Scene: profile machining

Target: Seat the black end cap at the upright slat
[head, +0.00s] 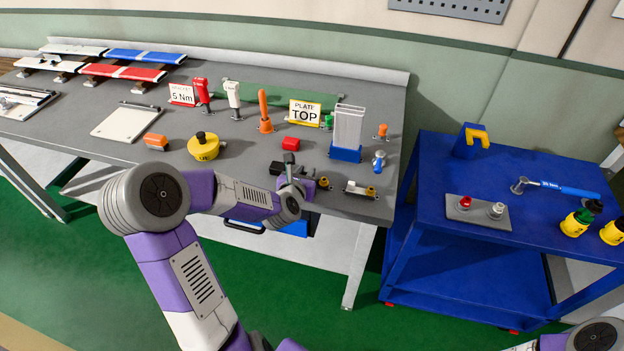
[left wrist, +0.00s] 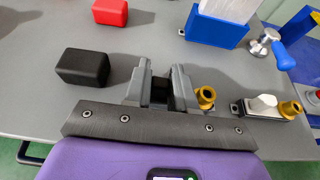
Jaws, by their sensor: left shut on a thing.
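The upright slat (head: 349,124) is a pale, flat profile standing in a blue block (head: 345,154) near the bench's right end. Its lower part shows at the top of the left wrist view (left wrist: 228,9). My left gripper (head: 291,174) is low over the front of the bench, left of and nearer than the slat. In the left wrist view its grey fingers (left wrist: 160,82) are shut on a black piece (left wrist: 159,92), which looks like the end cap. The fingers hide most of it. The slat stands apart from the gripper. My right gripper is out of view.
A black block (left wrist: 83,67) and a red block (left wrist: 110,12) lie left of my left gripper. A brass fitting (left wrist: 206,97) stands close at its right, beside a small metal mount (left wrist: 262,107). A blue-handled tool (left wrist: 270,45) stands right of the slat. A blue cart (head: 450,170) is farther right.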

